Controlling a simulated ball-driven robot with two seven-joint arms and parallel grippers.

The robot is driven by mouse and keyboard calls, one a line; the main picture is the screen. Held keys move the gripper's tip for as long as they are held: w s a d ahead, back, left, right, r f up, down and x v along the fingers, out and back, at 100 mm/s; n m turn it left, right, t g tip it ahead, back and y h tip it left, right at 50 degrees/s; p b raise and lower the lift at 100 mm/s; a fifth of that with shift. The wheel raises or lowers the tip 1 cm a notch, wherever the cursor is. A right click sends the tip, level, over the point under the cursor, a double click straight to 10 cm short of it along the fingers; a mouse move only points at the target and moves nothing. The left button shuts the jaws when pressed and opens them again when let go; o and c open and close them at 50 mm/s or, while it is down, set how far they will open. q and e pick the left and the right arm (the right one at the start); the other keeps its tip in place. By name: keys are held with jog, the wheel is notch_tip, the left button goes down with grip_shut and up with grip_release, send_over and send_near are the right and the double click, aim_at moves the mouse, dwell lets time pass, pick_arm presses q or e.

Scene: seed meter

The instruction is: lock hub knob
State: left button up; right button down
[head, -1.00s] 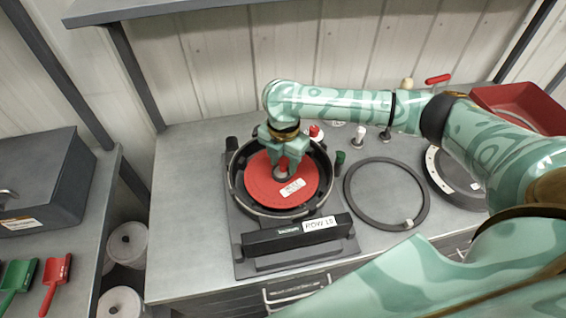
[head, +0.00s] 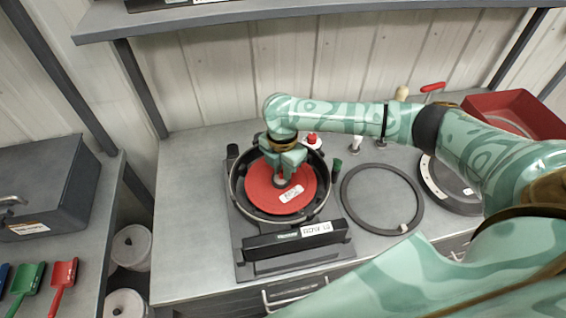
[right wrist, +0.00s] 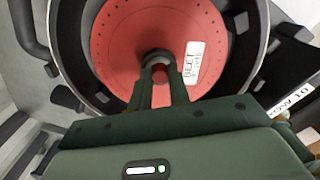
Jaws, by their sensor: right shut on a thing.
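The red seed disc (head: 263,197) lies in the round dark meter housing (head: 238,199), with a white label on it. It fills the upper middle of the right wrist view (right wrist: 110,50), where the label reads "BEET". My right gripper (head: 280,182) comes down from above and is shut on the hub knob. Its fingers (right wrist: 160,82) stand on either side of the knob and hide much of it. My left gripper is not in view.
A dark ring (head: 347,203) lies right of the meter. Beyond it are a round dark plate (head: 447,200) and a red bin (head: 520,108). A small green-capped item (head: 337,166) and a red-topped one (head: 312,139) stand close to the housing. A shelf (head: 300,12) hangs above.

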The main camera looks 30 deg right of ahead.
jog(key=m+p, duration=0.3)
jog(key=p, duration=0.1)
jog(key=m+p, duration=0.3)
jog(key=p, duration=0.1)
jog(key=m+p, duration=0.3)
jog(key=p, duration=0.2)
jog(key=shift+r, duration=0.25)
jog(key=m+p, duration=0.2)
jog(key=m, duration=0.1)
jog(key=shift+m+p, duration=0.3)
jog(key=shift+p, duration=0.1)
jog(key=shift+f+m+p, duration=0.2)
jog(key=shift+m+p, duration=0.7)
jog(key=shift+m, duration=1)
jog(key=c, duration=1.3)
grip_release()
notch_tip(320, 180, up, 6)
jog(key=p, duration=0.4)
jog(key=shift+f, duration=0.2)
notch_tip(320, 180, up, 11)
jog(key=shift+f, duration=0.15)
